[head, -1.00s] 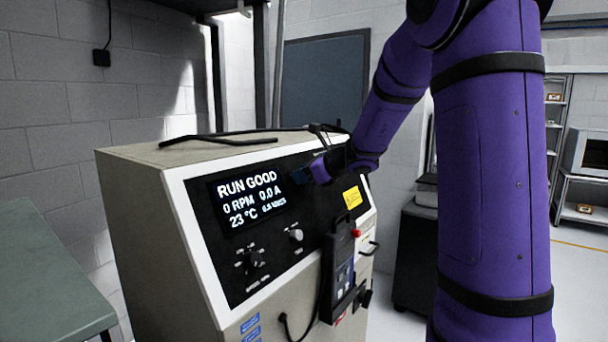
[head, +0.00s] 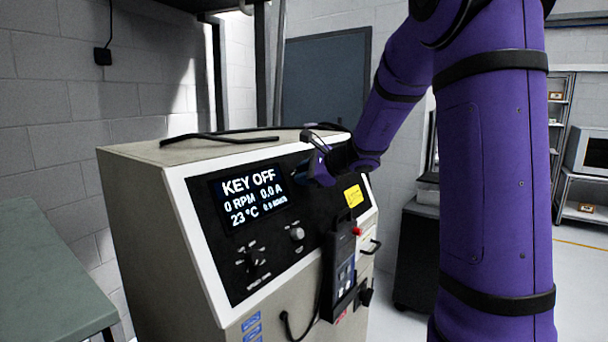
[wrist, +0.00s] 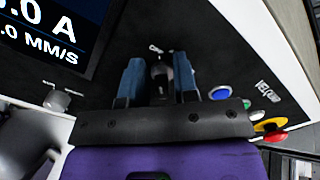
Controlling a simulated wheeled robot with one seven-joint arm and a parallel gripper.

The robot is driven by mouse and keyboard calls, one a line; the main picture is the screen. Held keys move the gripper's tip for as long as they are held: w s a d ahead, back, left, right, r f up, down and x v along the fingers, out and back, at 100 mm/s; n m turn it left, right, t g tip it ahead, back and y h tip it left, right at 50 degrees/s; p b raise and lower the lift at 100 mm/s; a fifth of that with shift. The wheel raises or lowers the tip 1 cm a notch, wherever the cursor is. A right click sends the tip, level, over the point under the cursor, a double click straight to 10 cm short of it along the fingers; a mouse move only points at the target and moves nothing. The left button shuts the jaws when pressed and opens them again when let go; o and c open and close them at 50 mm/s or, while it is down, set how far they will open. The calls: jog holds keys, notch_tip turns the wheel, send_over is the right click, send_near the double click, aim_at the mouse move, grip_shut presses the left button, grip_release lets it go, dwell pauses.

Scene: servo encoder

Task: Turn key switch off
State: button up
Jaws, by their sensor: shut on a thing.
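The key switch (wrist: 160,72) is a dark knob on the black panel, between my gripper's two blue fingers in the wrist view. My gripper (wrist: 159,66) is shut on it, and the fingers hide its sides. In the head view my gripper (head: 305,172) is at the panel, right of the display, and hides the switch. The display (head: 250,195) reads KEY OFF, 0 RPM, 0.0 A and 23 °C.
Blue, green, yellow and red controls (wrist: 272,124) sit right of my fingers in the wrist view. A silver knob (head: 297,234) is below the display. A handheld unit (head: 340,270) hangs on the cabinet front. A cable (head: 215,137) lies on top.

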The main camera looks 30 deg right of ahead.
dwell(0.3)
jog(key=o, duration=0.6)
jog(key=shift+o, duration=0.2)
jog(key=v, duration=1)
jog(key=shift+s+r, duration=0.2)
jog(key=shift+s, duration=0.15)
jog(key=shift+d, duration=0.15)
jog(key=s+a+f+n+g, duration=0.2)
jog(key=s+a+n+g, duration=0.5)
jog(key=s+a+n, duration=0.95)
jog(key=s+a+f+n+h, duration=0.1)
jog(key=s+f+n+h, duration=0.1)
jog(key=s+n+h, duration=0.3)
jog(key=s+n, duration=0.1)
jog(key=s, duration=0.2)
jog(key=shift+s+a, duration=0.3)
jog(key=shift+s, duration=0.1)
